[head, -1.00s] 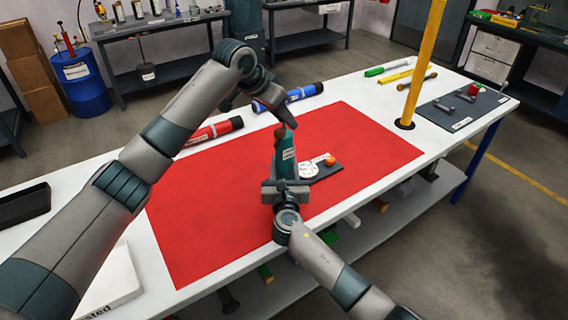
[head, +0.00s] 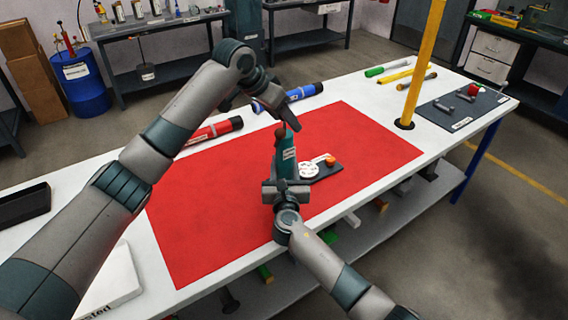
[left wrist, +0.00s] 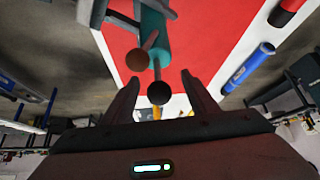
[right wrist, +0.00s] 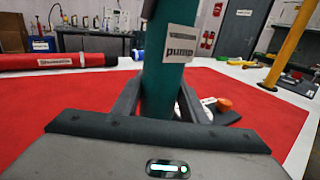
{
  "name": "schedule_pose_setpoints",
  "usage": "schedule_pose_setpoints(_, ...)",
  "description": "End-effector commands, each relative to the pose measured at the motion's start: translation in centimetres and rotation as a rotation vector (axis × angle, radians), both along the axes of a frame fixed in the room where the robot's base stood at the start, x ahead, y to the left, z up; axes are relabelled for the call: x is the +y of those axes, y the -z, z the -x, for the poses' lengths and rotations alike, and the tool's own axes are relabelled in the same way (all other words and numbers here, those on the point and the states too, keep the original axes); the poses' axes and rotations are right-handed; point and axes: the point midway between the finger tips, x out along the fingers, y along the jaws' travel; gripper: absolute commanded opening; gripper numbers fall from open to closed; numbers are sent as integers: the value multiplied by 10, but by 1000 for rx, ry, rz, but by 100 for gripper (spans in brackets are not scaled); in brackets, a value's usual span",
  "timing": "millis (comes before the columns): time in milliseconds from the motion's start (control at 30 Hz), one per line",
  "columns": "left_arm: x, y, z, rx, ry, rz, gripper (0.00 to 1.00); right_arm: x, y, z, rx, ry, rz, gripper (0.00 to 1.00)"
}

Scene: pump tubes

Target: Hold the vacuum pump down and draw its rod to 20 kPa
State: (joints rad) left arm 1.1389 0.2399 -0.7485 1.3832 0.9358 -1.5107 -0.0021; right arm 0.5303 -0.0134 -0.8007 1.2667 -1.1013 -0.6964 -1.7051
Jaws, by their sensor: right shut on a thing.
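The vacuum pump (head: 287,158) is a teal upright cylinder with a white label, standing on the red mat (head: 215,220). My right gripper (head: 284,186) is shut around its body; in the right wrist view the teal body (right wrist: 165,85) stands between the fingers. A rod with a dark round knob (left wrist: 158,93) and a brown ball (left wrist: 137,59) show at the pump's top in the left wrist view. My left gripper (left wrist: 158,79) is open just above, its fingers apart on either side of the dark knob. A white dial (head: 308,170) lies beside the pump; its reading is too small to tell.
An orange knob (head: 330,160) sits on a dark base by the dial. A red tube (head: 215,131) and a blue tube (head: 290,96) lie behind. A yellow post (head: 424,60) stands at the right. The mat's right part is clear.

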Motion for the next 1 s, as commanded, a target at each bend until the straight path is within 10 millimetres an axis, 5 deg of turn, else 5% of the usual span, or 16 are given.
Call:
schedule_pose_setpoints(367, 1, -5, 1, -3, 1, 2, 53, 0, 1, 0, 0, -1, 3, 2)
schedule_pose_setpoints(1000, 22, -48, 22, -4, 0, 2, 53, 1, 0, 0, 0, -3, 3, 2)
